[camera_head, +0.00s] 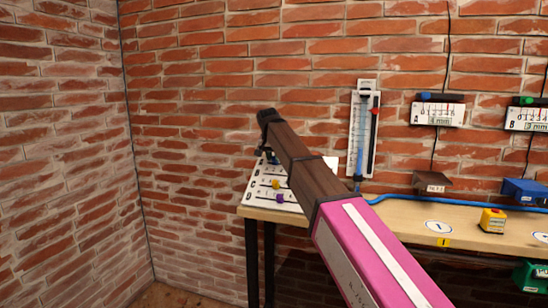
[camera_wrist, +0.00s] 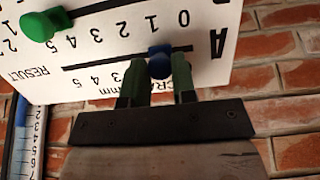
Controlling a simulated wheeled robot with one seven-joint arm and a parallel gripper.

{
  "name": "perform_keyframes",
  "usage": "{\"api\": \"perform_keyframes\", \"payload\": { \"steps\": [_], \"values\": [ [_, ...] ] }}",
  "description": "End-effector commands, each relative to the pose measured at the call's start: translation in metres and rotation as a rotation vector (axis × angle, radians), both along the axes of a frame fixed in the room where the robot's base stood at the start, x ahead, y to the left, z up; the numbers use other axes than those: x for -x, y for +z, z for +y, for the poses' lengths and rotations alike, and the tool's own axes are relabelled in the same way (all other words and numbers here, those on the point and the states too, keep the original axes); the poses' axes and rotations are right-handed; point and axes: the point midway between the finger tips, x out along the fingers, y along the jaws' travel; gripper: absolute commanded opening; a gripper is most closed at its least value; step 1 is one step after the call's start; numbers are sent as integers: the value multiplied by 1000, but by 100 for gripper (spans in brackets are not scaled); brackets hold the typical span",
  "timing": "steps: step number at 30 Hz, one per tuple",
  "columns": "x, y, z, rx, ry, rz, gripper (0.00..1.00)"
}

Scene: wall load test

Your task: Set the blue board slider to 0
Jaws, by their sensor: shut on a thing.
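The white slider board (camera_head: 258,200) stands tilted on the left end of the table. In the wrist view it appears upside down, with printed scales (camera_wrist: 110,50). The blue slider (camera_wrist: 160,62) sits in the slot marked A, toward that slot's 0 end, close to the 1 and 0 marks. Its exact reading cannot be told. My gripper (camera_wrist: 157,88) is shut on the blue slider, one green-dark finger on each side. In the head view my arm's end hides the blue slider. A green slider (camera_wrist: 42,25) sits in another slot.
Yellow (camera_head: 276,184) and purple (camera_head: 280,199) knobs are lower on the board. A tall gauge (camera_head: 363,130) hangs on the brick wall. Meters (camera_head: 438,114) hang to the right. A yellow block (camera_head: 493,221) and a blue hose (camera_head: 400,199) lie on the table (camera_head: 410,214).

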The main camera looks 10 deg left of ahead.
Motion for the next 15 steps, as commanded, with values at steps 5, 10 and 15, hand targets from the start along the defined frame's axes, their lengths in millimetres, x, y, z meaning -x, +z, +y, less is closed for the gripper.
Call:
{"api": "perform_keyframes", "payload": {
  "steps": [5,10,15],
  "values": [
    [-3,1,28,0,3,1,0],
    [-3,0,35,-2,1,1,0],
    [-3,0,36,-5,2,0,28]
  ]
}}
